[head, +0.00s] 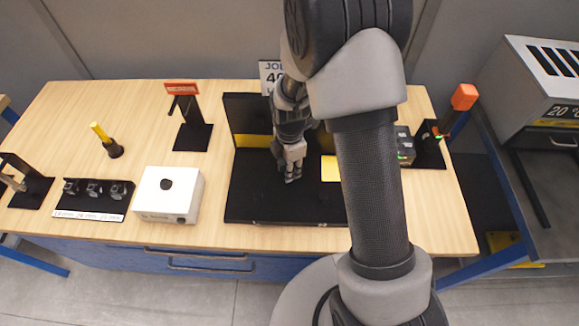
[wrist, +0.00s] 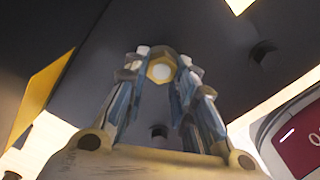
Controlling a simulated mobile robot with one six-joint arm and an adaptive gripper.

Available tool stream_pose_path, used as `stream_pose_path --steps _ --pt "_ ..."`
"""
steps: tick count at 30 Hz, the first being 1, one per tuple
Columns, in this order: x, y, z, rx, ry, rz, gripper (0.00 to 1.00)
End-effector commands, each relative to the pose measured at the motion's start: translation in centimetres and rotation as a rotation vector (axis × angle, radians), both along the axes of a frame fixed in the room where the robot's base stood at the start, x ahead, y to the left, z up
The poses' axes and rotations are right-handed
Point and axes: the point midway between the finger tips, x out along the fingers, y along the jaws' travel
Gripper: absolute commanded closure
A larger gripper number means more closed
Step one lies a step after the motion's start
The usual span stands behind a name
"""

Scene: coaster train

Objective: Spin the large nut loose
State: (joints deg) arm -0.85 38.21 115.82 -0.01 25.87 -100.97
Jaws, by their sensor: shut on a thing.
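The large nut (wrist: 161,69) shows in the wrist view as a yellowish ring with a pale round centre, set against a dark surface. My gripper (wrist: 164,76) has its fingertips closed around it from both sides. In the head view my gripper (head: 291,172) points down over the black fixture (head: 255,205), near the middle of its base. The nut is hidden there by my gripper. I cannot tell from these views how far the nut has turned or whether it has lifted.
A white box (head: 170,190) with a black knob stands left of the fixture. Further left are a row of small black sockets (head: 92,190) and a yellow-handled tool (head: 101,133). A red-topped stand (head: 187,115) is behind. A black stand (head: 430,150) is at right. My arm covers the fixture's right side.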

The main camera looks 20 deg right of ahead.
Motion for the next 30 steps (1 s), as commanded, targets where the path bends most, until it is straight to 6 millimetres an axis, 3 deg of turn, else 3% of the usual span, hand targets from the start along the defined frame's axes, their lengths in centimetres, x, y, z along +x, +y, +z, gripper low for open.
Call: stream_pose_path --steps 11,12,20,30 --pt "-0.38 0.00 -0.32 0.000 0.010 0.003 0.99" --pt "-0.38 0.00 -0.32 0.000 0.010 0.002 0.73" --pt "-0.21 0.00 -0.17 0.000 0.006 0.002 0.55" --pt "-0.07 0.01 0.07 0.000 0.002 0.002 0.55"
